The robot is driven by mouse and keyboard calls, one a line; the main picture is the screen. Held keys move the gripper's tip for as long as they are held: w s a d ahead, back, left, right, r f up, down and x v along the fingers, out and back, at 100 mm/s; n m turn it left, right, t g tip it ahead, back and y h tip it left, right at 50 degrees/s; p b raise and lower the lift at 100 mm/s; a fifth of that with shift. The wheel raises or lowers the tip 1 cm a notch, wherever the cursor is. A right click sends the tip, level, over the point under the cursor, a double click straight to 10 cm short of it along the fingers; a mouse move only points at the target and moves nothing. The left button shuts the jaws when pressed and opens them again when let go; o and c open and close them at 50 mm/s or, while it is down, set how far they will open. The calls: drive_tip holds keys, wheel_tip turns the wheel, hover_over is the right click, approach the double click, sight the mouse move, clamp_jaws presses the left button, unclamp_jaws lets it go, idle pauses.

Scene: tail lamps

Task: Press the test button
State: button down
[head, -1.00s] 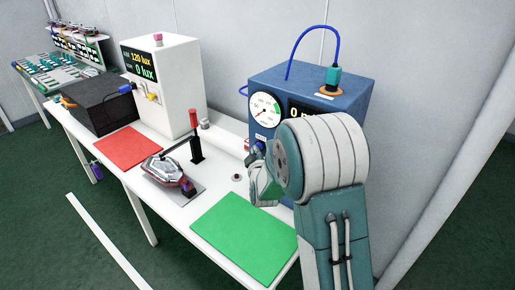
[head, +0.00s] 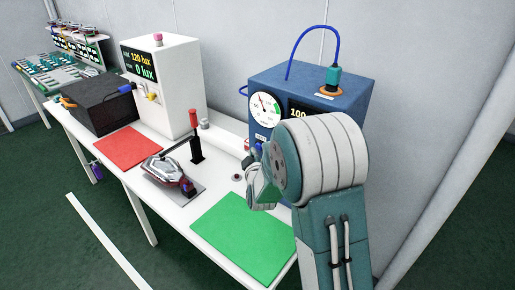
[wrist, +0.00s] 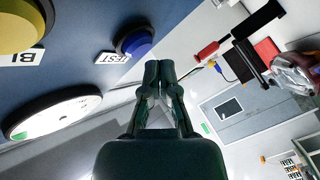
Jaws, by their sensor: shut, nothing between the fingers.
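The blue test button (wrist: 134,41) sits on the blue tester's face in the wrist view, with a TEST label (wrist: 108,57) beside it. My gripper (wrist: 158,68) is shut and empty. Its fingertips appear just beside the button; I cannot tell whether they touch it. In the head view the blue tester (head: 345,88) stands at the back right of the bench, with a round dial (head: 265,110) and a display reading 100. My arm hides much of its front.
A yellow button (wrist: 18,25) is near the test button. A tail lamp (head: 165,170) sits in a fixture beside a red-handled clamp (head: 194,125). Red (head: 128,148) and green (head: 245,238) mats lie on the bench. A white lux tester (head: 175,90) stands behind.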

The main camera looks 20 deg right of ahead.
drive_tip(key=shift+a, duration=0.15)
drive_tip(key=s+a, duration=0.1)
drive_tip(key=a, duration=0.1)
drive_tip(key=s+a, duration=0.2)
idle(0.5)
drive_tip(key=shift+r, duration=0.15)
idle(0.3)
drive_tip(key=s+r+m+g+y, duration=0.35)
drive_tip(key=s+r+g, duration=0.25)
drive_tip(key=s+r, duration=0.5)
drive_tip(key=s+d+f+m+g+h, duration=0.1)
drive_tip(key=s+m+g, duration=0.3)
drive_tip(key=s, duration=2)
drive_tip(key=shift+d+m+g, duration=0.25)
drive_tip(key=shift+m+g, duration=0.1)
drive_tip(key=shift+g, duration=0.35)
